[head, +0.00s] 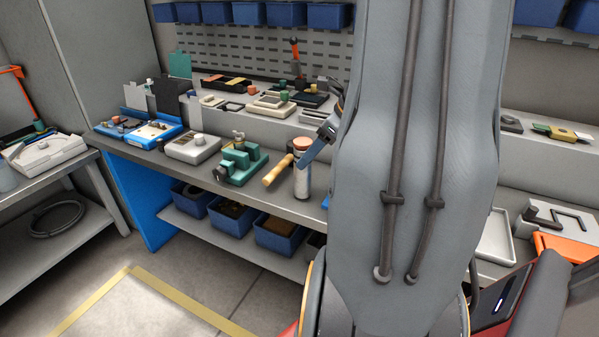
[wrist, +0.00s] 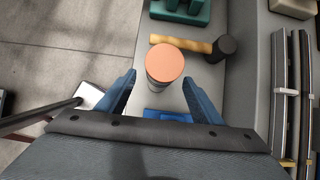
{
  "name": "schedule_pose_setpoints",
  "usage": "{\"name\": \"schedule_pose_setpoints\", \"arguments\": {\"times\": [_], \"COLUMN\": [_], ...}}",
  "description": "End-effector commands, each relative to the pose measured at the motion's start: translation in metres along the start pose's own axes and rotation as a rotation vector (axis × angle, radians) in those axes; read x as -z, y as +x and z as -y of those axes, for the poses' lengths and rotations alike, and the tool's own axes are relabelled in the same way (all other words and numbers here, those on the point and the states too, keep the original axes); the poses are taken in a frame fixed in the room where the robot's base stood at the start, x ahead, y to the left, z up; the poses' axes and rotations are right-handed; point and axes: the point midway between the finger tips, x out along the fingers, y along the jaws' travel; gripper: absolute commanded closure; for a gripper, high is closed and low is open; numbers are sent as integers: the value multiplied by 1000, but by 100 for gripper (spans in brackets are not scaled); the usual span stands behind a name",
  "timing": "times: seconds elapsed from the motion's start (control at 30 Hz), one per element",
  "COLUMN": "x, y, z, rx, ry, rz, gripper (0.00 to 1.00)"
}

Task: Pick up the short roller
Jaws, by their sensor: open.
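The short roller (head: 302,181), as I take it, is an upright cylinder with a pale body and a flat copper-orange top, standing near the front edge of the bench. In the wrist view I look down on its round top (wrist: 165,62), with a dark side showing below. My gripper (wrist: 159,82) is open, its two blue fingers on either side of the roller's near side. No contact shows.
A mallet with a wooden handle (wrist: 180,43) and black head (wrist: 224,46) lies just beyond the roller. A green vise-like fixture (head: 240,163) stands left of it. A blue item (wrist: 168,115) lies on the near side. Blue bins (head: 279,232) sit on the shelf below.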

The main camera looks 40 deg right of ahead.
Motion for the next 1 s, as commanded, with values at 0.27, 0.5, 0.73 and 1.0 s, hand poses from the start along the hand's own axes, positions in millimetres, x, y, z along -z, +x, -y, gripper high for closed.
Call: {"name": "schedule_pose_setpoints", "arguments": {"times": [0.27, 0.5, 0.73, 1.0], "x": [3, 2, 2, 2], "y": [29, 56, 60, 60], "z": [0, 0, -1, -1], "rx": [-1, 1, 1, 1], "ry": [5, 2, 0, 0], "rz": [-2, -2, -2, -2], "gripper": [40, 40, 40, 77]}}
